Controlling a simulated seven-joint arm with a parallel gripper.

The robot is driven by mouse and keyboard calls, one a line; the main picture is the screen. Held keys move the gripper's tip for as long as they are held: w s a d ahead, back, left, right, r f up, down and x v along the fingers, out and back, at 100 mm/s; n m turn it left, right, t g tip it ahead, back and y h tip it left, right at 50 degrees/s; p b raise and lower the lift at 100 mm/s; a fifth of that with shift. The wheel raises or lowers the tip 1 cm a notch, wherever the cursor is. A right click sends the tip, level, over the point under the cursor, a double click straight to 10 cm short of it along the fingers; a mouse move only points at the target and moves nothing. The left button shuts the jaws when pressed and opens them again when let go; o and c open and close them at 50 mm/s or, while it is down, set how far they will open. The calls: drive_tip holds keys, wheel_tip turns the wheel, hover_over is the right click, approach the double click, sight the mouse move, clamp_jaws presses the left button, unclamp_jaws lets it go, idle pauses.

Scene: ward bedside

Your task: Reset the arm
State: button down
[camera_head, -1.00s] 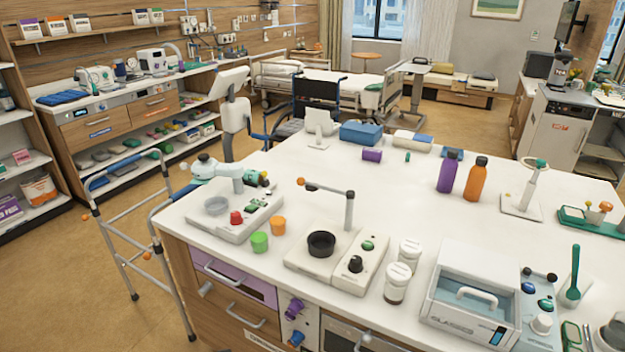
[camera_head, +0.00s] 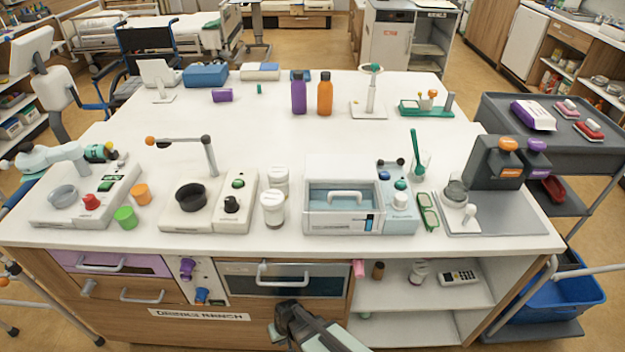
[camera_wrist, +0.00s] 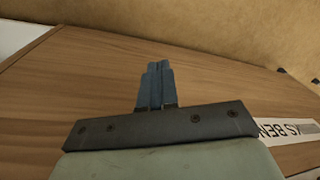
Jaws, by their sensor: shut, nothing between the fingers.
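My gripper (camera_head: 284,318) shows at the bottom middle of the head view, low in front of the wooden bench front. In the wrist view its two blue-grey fingers (camera_wrist: 155,86) are closed against each other with nothing between them. Behind them is the wooden bench front (camera_wrist: 220,85), with part of a white label strip (camera_wrist: 290,131) at the right. The gripper looks apart from the bench, though the exact gap is hard to tell.
The white counter (camera_head: 350,140) above carries a clear-lidded box (camera_head: 342,215), white jars (camera_head: 273,208), purple (camera_head: 299,95) and orange bottles (camera_head: 325,96). A drawer handle (camera_head: 290,275) juts out above my gripper. Open shelves (camera_head: 420,290) are to its right, and a grey cart (camera_head: 560,130) stands far right.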

drive_tip(key=s+d+m+g, duration=0.1)
drive_tip(key=s+d+g, duration=0.1)
drive_tip(key=s+d, duration=0.3)
drive_tip(key=s+d+m+g+h, duration=0.1)
drive_tip(key=s+d, duration=0.5)
drive_tip(key=d, duration=0.7)
drive_tip(key=s+d+m+g, duration=0.3)
drive_tip(key=s+d, duration=0.3)
drive_tip(key=d, duration=0.3)
drive_tip(key=shift+s+d+f+g+h, duration=0.15)
drive_tip(key=shift+s+d+g+h, duration=0.15)
drive_tip(key=shift+d+h, duration=0.1)
drive_tip(key=c, duration=1.8)
unclamp_jaws()
drive_tip(key=shift+c, duration=0.2)
